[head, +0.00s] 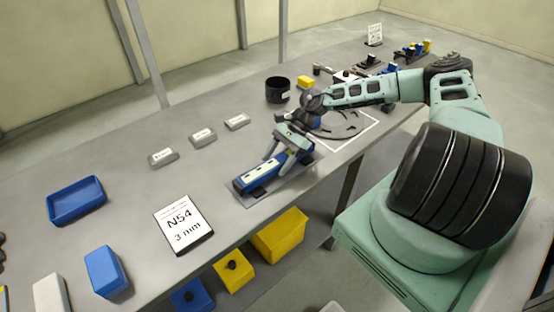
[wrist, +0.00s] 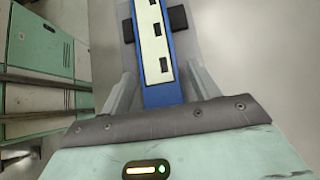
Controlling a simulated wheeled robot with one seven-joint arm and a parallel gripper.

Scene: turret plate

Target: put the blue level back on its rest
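The blue level (head: 263,173) is a long blue bar with a pale top and dark windows. It lies near the table's front edge, over a grey plate with dark blocks (head: 258,191) that looks like its rest. My gripper (head: 279,155) is at the level, with one finger on each side of it. In the wrist view the level (wrist: 152,45) runs away from my gripper (wrist: 161,78) between the fingers, and dark blocks (wrist: 178,20) stick out on both sides under it. Whether the fingers press on it, and whether it touches the blocks, I cannot tell.
Left along the table are a blue tray (head: 76,201), a sign marked N54 3 mm (head: 183,225) and several small grey blocks (head: 202,137). Yellow bins (head: 279,236) sit below the table.

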